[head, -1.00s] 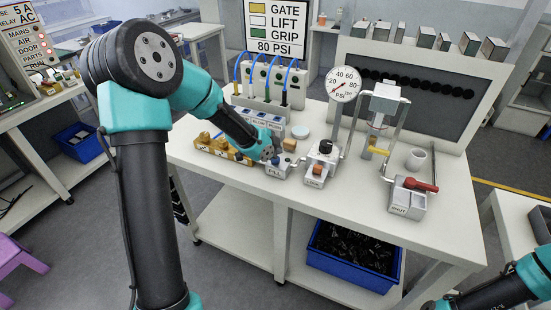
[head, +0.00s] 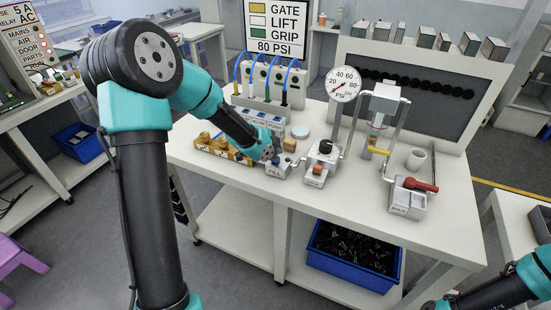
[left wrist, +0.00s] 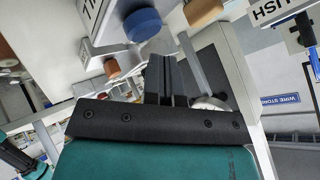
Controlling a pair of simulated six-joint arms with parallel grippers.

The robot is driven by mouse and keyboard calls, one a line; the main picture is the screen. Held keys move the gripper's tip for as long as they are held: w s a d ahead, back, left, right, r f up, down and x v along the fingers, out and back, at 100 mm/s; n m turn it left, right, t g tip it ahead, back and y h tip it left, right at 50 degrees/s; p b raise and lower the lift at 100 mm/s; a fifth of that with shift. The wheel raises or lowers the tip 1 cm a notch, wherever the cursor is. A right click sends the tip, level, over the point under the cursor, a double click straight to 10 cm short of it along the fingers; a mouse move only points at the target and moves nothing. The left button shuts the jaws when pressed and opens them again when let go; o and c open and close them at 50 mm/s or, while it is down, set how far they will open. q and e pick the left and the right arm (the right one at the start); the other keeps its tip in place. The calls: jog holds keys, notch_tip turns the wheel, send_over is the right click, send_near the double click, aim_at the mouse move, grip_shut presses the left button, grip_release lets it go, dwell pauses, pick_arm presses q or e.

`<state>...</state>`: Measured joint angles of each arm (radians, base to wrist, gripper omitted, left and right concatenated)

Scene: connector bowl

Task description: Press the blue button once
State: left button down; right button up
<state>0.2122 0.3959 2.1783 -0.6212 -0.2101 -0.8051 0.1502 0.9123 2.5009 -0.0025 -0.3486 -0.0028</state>
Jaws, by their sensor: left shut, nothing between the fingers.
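The blue button (left wrist: 143,24) is a round cap on a white box at the top of the left wrist view. In the head view the button (head: 275,161) shows small on the box labelled FILL (head: 277,172). My left gripper (head: 268,153) is over the back left of that box, close to the button. In the left wrist view its fingers (left wrist: 163,62) are shut and empty, with their tips just below the button in the picture. I cannot tell how high they are above it.
A tan block (head: 290,145) stands just right of my left gripper. A box with an orange button (head: 317,169), a pressure gauge (head: 343,84) and a red-handled SHUT box (head: 408,196) stand further right. A yellow rack (head: 222,149) is at left. The front table strip is clear.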

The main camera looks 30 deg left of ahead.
pick_arm(q)
jog(key=shift+f, duration=0.1)
dwell(0.6)
jog(key=shift+f, duration=0.35)
jog(key=shift+f, duration=0.5)
dwell(0.9)
dwell(0.3)
jog(key=shift+r, duration=0.95)
jog(key=shift+r, duration=0.1)
jog(key=shift+r, duration=2.4)
